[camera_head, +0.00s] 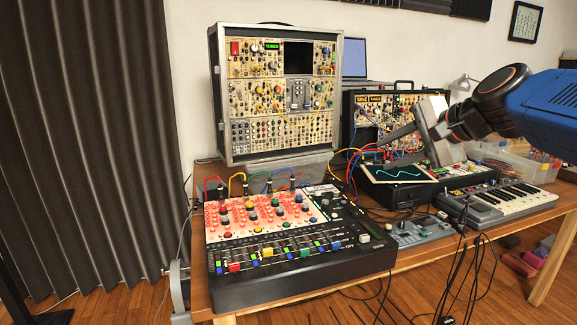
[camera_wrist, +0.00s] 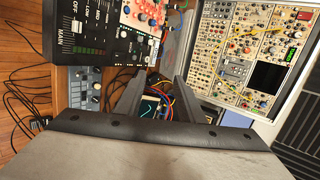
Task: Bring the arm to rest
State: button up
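My gripper (camera_head: 384,153) is over the right part of the table, in front of the small black synth case (camera_head: 375,104). Its two dark fingers are apart, with nothing visible between them. In the wrist view my gripper (camera_wrist: 160,70) also shows its fingers apart, with coloured cables and part of a scope screen seen through the gap. My arm reaches in from the right edge of the head view. Whether the fingers touch the cables behind them cannot be told.
A mixer (camera_head: 300,262) with coloured knobs stands front left on the wooden table (camera_head: 440,245). A tall modular case (camera_head: 285,155) is behind it. A small keyboard (camera_head: 505,202), a grey-blue box (camera_head: 418,232) and a clear bin (camera_head: 512,160) are at the right. Loose cables hang off the front.

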jog(key=s+d+f+n+g+h, duration=0.2)
jog(key=s+f+n, duration=0.4)
jog(key=s+f, duration=0.6)
jog(key=s+d+f+n+g+h, duration=0.2)
jog(key=s+f+n, duration=0.4)
jog(key=s+f, duration=0.6)
notch_tip(320, 180, down, 4)
jog(key=shift+s+d+f+g+h, duration=0.15)
jog(key=shift+d+g+h, duration=0.25)
jog(key=shift+d+h, duration=0.4)
